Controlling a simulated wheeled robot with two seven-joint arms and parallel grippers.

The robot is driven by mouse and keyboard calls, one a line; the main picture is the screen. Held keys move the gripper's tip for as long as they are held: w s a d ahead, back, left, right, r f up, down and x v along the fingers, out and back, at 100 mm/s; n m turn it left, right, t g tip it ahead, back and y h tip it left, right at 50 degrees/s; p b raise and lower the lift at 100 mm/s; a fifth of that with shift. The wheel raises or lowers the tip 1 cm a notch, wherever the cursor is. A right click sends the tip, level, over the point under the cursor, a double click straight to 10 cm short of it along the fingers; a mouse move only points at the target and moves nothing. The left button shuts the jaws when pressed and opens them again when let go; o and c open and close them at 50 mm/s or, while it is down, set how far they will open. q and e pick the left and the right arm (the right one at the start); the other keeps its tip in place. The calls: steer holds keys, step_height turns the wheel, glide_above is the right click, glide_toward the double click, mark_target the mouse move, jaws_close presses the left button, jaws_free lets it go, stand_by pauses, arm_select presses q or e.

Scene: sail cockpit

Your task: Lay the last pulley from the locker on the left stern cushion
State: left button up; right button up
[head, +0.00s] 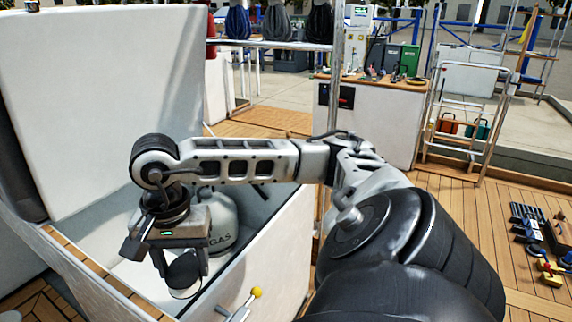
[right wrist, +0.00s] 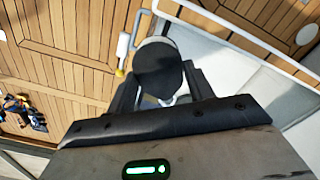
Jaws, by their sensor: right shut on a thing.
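My right gripper (head: 182,266) points down over the open white locker (head: 268,262), near its front edge. It is shut on the pulley (head: 184,280), a dark, round piece with a pale side. In the right wrist view the pulley (right wrist: 158,66) shows as a dark disc between the fingers of my right gripper (right wrist: 160,92). A pale gas bottle (head: 222,226) stands in the locker behind the gripper. I cannot make out the left stern cushion for sure. My left gripper is not in view.
The raised white lid (head: 95,95) stands at the left. A yellow-knobbed latch (head: 255,293) sticks out of the locker's front. A counter (head: 375,120) holds tools at the back.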

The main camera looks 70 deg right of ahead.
arm_select(q)
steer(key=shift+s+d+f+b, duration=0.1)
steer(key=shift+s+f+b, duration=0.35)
steer(key=shift+b, duration=0.15)
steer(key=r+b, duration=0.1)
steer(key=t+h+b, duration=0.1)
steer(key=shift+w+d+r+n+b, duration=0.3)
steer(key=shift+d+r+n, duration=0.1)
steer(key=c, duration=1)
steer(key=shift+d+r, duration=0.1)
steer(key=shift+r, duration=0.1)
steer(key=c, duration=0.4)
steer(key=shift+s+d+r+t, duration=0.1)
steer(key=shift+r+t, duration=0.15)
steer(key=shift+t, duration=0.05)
arm_select(e)
steer(key=w+a+r+n, duration=0.1)
steer(key=a+n, duration=0.5)
steer(key=a, duration=0.6)
steer(key=w+a+r+n, duration=0.1)
steer(key=a+n, duration=0.5)
steer(key=a, duration=0.6)
steer(key=shift+w+r+n, duration=0.15)
steer(key=shift+w+n, duration=0.15)
steer(key=shift+w, duration=0.2)
